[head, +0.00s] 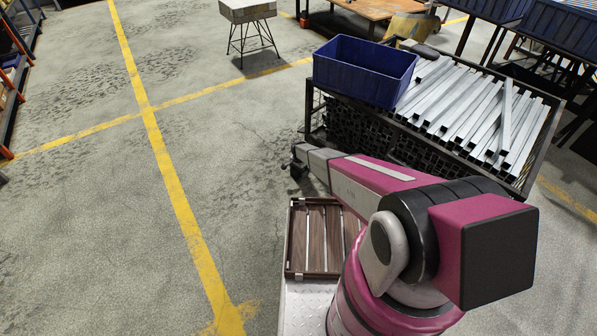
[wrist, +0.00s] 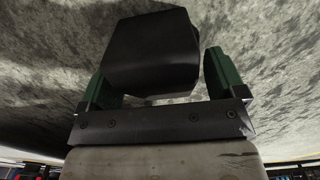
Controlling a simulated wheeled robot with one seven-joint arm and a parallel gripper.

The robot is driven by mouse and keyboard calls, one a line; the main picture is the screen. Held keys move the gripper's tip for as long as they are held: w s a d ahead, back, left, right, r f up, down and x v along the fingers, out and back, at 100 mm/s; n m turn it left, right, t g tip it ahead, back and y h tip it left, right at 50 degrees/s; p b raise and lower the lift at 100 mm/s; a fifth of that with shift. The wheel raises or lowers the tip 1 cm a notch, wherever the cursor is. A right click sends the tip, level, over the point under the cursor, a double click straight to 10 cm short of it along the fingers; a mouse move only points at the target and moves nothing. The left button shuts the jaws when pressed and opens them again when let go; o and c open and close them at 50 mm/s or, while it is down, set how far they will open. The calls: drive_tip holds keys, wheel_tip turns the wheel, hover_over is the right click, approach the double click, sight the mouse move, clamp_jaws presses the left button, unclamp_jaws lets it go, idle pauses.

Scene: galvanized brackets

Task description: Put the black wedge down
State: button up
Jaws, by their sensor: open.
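The black wedge (wrist: 150,52) is a dark, blocky piece in the wrist view. It lies between the green fingers of my gripper (wrist: 160,75) and covers part of the left finger. A clear gap shows between it and the right finger, so the jaws are open around it. I cannot tell whether it touches the left finger or what bears its weight. In the head view my gripper (head: 297,163) is small and dark at the far end of my arm, left of the metal rack; the wedge cannot be told apart there.
A black metal rack (head: 312,112) holds a blue bin (head: 350,75) and several galvanized bars (head: 470,105). A slatted wooden tray (head: 318,235) lies near my base. A small wire-legged stand (head: 247,12) is at the back. Grey floor with yellow lines is open to the left.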

wheel_tip(320, 180, up, 12)
drive_tip(key=s+d+r+n, duration=0.3)
drive_tip(key=s+d+r, duration=0.4)
drive_tip(key=s+r, duration=0.4)
drive_tip(key=s+d+r+n, duration=0.2)
drive_tip(key=s+d+r, duration=0.6)
drive_tip(key=r, duration=0.8)
drive_tip(key=s+d+r+n, duration=0.3)
drive_tip(key=s+d+r, duration=0.5)
drive_tip(key=s+r, duration=0.6)
drive_tip(key=shift+s+d+r+n, duration=0.25)
drive_tip(key=shift+s+n, duration=0.05)
drive_tip(key=shift+s, duration=0.2)
